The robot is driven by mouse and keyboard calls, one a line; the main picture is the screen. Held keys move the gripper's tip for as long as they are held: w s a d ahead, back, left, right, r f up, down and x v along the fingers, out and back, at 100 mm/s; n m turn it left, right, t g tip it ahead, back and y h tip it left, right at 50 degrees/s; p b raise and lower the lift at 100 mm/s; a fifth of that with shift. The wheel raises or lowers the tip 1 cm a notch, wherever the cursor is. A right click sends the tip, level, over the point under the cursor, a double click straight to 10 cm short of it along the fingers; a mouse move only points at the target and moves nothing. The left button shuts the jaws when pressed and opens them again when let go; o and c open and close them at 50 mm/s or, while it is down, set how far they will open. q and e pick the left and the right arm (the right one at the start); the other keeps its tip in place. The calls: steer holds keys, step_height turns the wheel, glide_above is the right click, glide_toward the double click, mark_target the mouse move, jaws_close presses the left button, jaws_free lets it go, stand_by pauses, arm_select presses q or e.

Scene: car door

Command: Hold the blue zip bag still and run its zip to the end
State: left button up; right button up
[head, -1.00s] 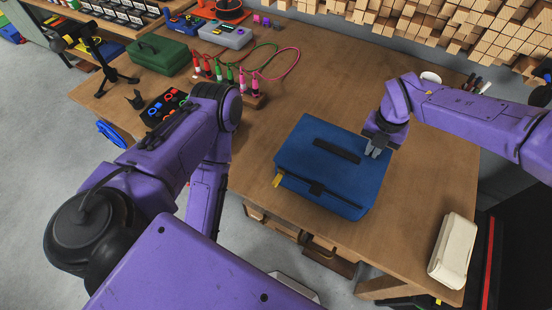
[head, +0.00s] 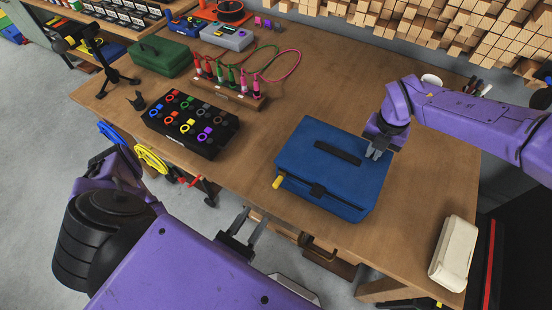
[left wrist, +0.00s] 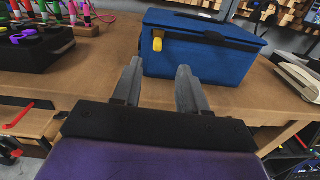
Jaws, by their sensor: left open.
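The blue zip bag (head: 350,200) sits on the wooden table near its front edge, with a dark handle strip on its lid. A yellow zip pull (head: 277,182) sticks out at its front left corner; it also shows in the left wrist view (left wrist: 158,40). My left gripper (head: 256,216) is open and empty, in front of the table edge and to the left of the bag. In the left wrist view its fingers (left wrist: 160,70) point towards the bag, apart from it. My right gripper (head: 376,152) is at the bag's right rear top edge; its finger gap is unclear.
A black tray of coloured rings (head: 193,125) and a wooden stand with red, green and pink plugs (head: 228,88) are to the left. A cream case (head: 454,252) lies at the right. The table between the stand and the bag is clear.

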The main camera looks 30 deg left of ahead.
mark_target(275, 188)
arm_select(q)
steer(key=w, duration=1.2)
steer(key=shift+f, duration=0.15)
steer(key=shift+c, duration=0.3)
jaws_close()
